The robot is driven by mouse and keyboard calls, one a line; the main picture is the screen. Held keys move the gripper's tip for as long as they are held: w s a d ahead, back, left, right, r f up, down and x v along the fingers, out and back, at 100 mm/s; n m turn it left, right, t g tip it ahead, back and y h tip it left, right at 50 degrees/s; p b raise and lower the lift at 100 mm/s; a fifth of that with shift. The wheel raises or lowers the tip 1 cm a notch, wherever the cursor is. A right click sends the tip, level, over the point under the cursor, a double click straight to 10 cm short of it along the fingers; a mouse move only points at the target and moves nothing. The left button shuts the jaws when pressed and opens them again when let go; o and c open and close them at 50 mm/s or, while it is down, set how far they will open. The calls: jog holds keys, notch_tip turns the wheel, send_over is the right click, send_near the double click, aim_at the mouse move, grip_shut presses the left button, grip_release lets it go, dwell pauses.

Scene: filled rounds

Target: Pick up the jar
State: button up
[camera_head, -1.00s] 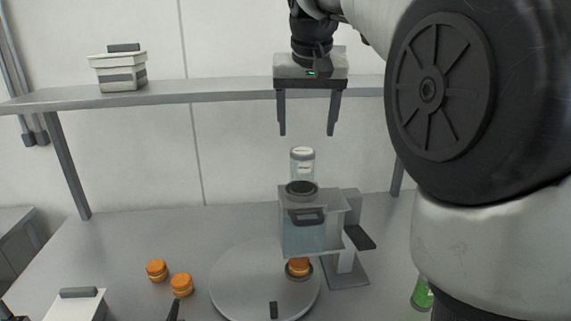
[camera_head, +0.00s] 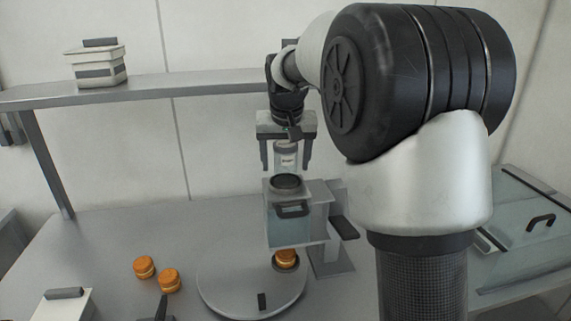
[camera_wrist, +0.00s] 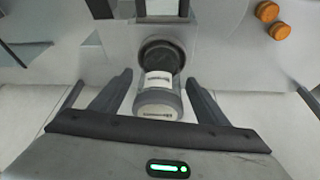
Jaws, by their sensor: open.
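The jar (camera_head: 288,160) is clear with a grey lid and a white label. It stands upright above the dark round opening on top of the dispenser (camera_head: 290,220). My gripper (camera_head: 292,168) points down over the jar with its fingers apart, one on each side of it. In the wrist view, the jar (camera_wrist: 158,101) sits between the open fingers of my gripper (camera_wrist: 158,85), with a gap on both sides. The jar's lower end meets the dark ring of the dispenser.
A round grey turntable (camera_head: 225,285) with an orange-topped jar (camera_head: 286,258) lies below the dispenser. Two more orange jars (camera_head: 144,266) stand to the left. A shelf (camera_head: 180,85) with a white box (camera_head: 97,68) runs behind. A glass-sided case (camera_head: 525,235) stands at right.

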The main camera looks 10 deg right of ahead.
jog(key=shift+f, duration=0.2)
jog(key=c, duration=1.3)
jog(key=shift+o, duration=0.2)
jog(key=shift+r, duration=0.15)
